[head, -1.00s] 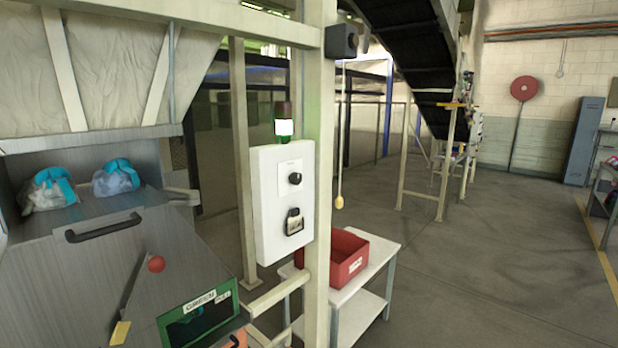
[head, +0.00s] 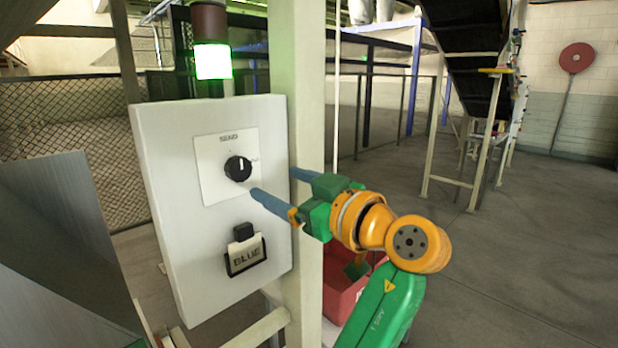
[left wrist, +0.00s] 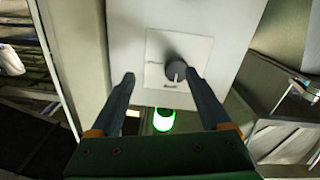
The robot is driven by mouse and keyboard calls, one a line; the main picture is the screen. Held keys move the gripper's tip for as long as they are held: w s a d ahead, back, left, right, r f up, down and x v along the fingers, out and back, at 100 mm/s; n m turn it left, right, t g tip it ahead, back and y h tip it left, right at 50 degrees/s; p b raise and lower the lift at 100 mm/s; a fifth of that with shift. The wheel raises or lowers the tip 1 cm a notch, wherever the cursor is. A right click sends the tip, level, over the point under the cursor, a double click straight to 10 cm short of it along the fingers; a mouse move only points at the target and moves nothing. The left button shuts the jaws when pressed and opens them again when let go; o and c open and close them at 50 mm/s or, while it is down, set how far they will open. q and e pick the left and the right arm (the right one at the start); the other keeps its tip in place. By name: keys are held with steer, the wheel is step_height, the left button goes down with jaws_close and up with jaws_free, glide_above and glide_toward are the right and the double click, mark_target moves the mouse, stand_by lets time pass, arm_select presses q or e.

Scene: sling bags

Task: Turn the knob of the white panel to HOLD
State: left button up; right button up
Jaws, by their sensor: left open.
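The white panel (head: 165,215) hangs on a post, with a dark round knob (head: 238,168) on a white plate. The knob's white mark points up, toward the word SEND; a second label to its right is too small to read. My left gripper (head: 275,183) is open and empty, just right of the knob and in front of the panel, apart from the knob. In the left wrist view, upside down, the knob (left wrist: 179,70) shows between the two fingertips (left wrist: 160,75), nearer the right one. My right gripper is not in view.
A lamp (head: 212,60) glows green above the panel. The post (head: 308,90) stands close behind my fingers. A red bin (head: 342,290) is low behind my arm. Open floor lies to the right.

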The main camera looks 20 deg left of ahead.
mark_target(242, 170)
arm_select(q)
steer(key=shift+s+a+r+n+g+p, duration=0.1)
steer(key=shift+a+r+n+g+p, duration=0.1)
steer(key=shift+a+r+p, duration=0.3)
steer(key=shift+a+r+n+g+p, duration=0.15)
steer(key=shift+a+n+p, duration=0.1)
steer(key=shift+a, duration=0.35)
steer(key=a, duration=0.1)
steer(key=s+a+p, duration=0.1)
steer(key=a+r, duration=0.1)
steer(key=shift+s+a+p, duration=0.2)
steer(key=shift+s+p, duration=0.15)
steer(key=shift+s, duration=0.05)
steer(key=shift+a, duration=0.4)
steer(key=shift+w+a+f, duration=0.1)
steer(key=shift+w+f, duration=0.2)
steer(key=shift+w, duration=0.25)
steer(key=shift+w+a+f, duration=0.1)
steer(key=shift+w+f, duration=0.15)
steer(key=shift+w, duration=0.25)
steer(key=shift+c, duration=1.1)
steer(key=shift+s+r, duration=0.1)
steer(key=shift+s, duration=0.05)
steer(key=c, duration=0.7)
jaws_close()
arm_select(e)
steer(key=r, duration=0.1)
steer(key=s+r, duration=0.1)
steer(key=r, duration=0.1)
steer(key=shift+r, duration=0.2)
